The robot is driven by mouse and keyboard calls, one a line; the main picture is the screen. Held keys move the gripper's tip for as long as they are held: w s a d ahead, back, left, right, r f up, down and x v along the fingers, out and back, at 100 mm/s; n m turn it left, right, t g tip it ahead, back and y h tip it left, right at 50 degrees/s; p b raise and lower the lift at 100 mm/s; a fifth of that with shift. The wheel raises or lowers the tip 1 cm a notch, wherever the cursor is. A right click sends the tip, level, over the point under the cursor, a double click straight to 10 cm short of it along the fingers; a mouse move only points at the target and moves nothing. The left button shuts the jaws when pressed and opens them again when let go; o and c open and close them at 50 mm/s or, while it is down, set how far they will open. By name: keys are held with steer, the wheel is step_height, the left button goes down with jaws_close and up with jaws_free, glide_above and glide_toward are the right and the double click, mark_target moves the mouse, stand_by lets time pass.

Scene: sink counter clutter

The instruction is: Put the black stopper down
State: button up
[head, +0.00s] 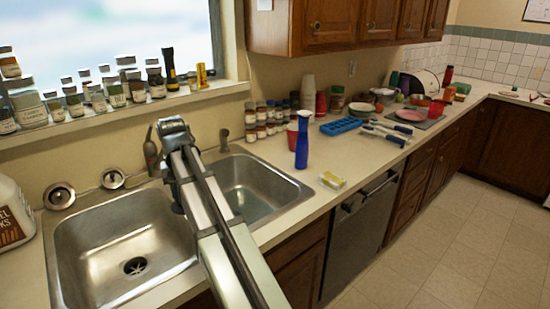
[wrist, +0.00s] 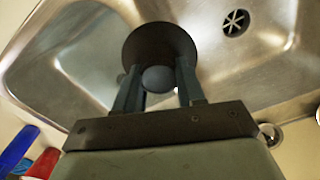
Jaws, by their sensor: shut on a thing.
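The black stopper (wrist: 152,45) is a dark round disc with a rounded knob, seen in the wrist view. My gripper (wrist: 158,78) is shut on the knob, one finger on each side. The stopper is held over the sink, in front of the divider between the two basins; its height above the metal is hard to judge. In the head view my arm reaches over the middle of the sink, and the fingers and stopper are hidden behind it.
The left basin (head: 85,240) has an open drain (head: 135,266). The right basin (head: 240,180) looks empty. Two metal strainers (head: 60,196) (head: 113,178) lie behind the sink. Jars (head: 265,118) line the wall.

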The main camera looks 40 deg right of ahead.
steer(key=w+d+m, duration=0.3)
steer(key=d, duration=1.5)
steer(key=w+d+m, duration=0.3)
steer(key=d, duration=1.4)
steer(key=w+d+r+m, duration=0.3)
steer(key=w+d+m, duration=0.5)
steer(key=d, duration=0.6)
steer(key=shift+w+d+m, duration=0.35)
steer(key=shift+w+m, duration=0.05)
steer(key=shift+w, duration=0.7)
steer(key=shift+f+m, duration=0.1)
steer(key=shift+m, duration=1)
steer(key=shift+f, duration=4.9)
steer(key=shift+f, duration=0.1)
steer(key=o, duration=1.1)
steer(key=shift+c, duration=0.2)
